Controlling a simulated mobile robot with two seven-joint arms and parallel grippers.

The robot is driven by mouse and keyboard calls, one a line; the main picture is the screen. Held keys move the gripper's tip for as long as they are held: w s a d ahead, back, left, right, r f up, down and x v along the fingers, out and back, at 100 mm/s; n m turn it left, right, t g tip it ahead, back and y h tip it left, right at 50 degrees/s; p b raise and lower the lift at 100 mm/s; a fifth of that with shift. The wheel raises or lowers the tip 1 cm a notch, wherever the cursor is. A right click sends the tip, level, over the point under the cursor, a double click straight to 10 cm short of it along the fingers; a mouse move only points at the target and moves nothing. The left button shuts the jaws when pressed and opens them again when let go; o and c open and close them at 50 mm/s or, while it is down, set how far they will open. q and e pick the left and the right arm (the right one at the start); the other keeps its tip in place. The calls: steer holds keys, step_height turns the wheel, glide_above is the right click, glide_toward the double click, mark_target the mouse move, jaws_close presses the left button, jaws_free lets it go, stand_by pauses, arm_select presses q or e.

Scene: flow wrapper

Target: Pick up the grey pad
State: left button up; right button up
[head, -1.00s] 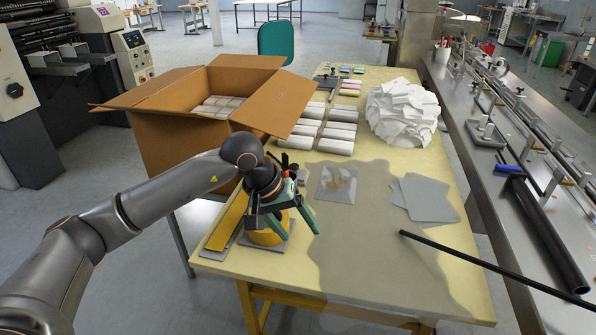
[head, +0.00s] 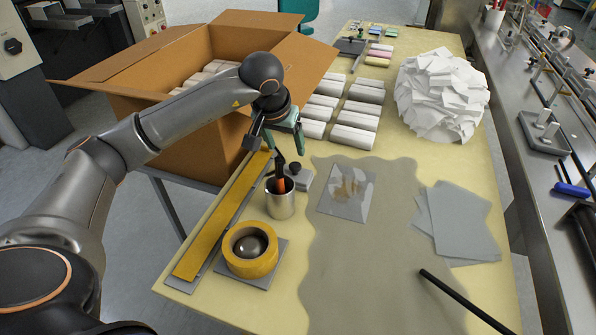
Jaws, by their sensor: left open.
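Thin flat grey sheets (head: 458,222) lie overlapping at the right of the yellow table. A grey square (head: 271,272) lies under a yellow tape roll (head: 250,249) near the front left, mostly covered by it. A small grey block with a dark knob (head: 300,177) sits beside a metal cup (head: 281,203). I cannot tell for sure which of these is the grey pad. My left gripper (head: 279,145) is open and empty, above the table behind the cup and beside the carton, apart from all the grey pieces. My right gripper is not in view.
An open carton (head: 185,140) with white packs stands at the left. A yellow strip (head: 225,218) lies along the table's left edge. White rolls (head: 355,125), a crumpled paper pile (head: 440,95) and a clear bag (head: 347,192) lie further in. A dark rod (head: 465,300) crosses the front right.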

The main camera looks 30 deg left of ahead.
mark_target(295, 166)
arm_select(q)
steer(key=shift+w+x, duration=0.15)
steer(key=shift+x, duration=2.5)
steer(key=shift+w+x, duration=0.2)
steer(key=shift+x, duration=2.5)
steer(key=shift+d+r, duration=0.1)
jaws_close()
